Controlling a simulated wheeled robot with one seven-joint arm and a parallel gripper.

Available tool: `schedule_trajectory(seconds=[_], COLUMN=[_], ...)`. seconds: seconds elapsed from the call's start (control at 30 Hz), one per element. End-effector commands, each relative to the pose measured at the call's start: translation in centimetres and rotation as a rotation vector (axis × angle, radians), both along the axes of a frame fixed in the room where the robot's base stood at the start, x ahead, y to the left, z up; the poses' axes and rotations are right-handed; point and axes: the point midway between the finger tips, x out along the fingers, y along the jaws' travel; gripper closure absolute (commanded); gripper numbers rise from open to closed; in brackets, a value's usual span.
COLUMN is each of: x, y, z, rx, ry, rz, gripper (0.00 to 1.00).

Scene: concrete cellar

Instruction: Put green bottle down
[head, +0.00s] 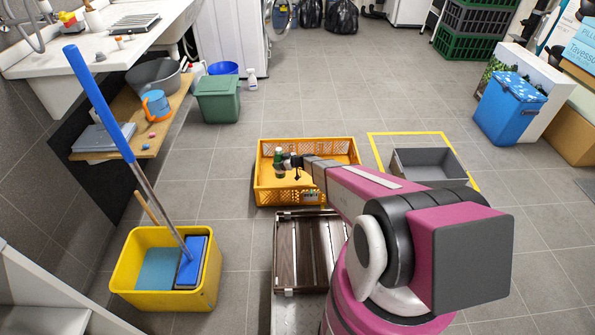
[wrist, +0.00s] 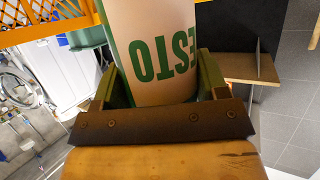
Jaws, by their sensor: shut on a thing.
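The green bottle (head: 279,160) shows small in the head view, at the end of my arm over the left part of the orange crate (head: 265,192). My gripper (head: 289,162) is shut on it. In the wrist view the bottle (wrist: 155,45) fills the top middle, with a cream label and green letters "ESTO" upside down. The fingers of my gripper (wrist: 155,92) press on both its sides. Part of the crate (wrist: 45,22) shows at the upper left there. I cannot tell whether the bottle's base touches the crate floor.
A brown slatted crate (head: 300,255) stands in front of the orange crate. A grey bin (head: 428,165) sits within yellow floor tape at right. A yellow bucket (head: 125,275) with a mop stands at left. The tiled floor behind is mostly clear.

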Motion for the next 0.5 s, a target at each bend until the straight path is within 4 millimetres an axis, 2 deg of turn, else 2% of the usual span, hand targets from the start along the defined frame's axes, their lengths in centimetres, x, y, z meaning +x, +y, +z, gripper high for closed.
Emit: schedule_trajectory(seconds=[0.03, 0.3, 0.5], x=[1.3, 5.0, 6.6], y=[-0.8, -4.4, -6.0], z=[-0.9, -4.1, -5.3], rx=[0.001, 0.001, 0.000], ry=[0.000, 0.000, 0.001], rz=[-0.002, 0.000, 0.000], gripper=[0.66, 0.66, 0.66])
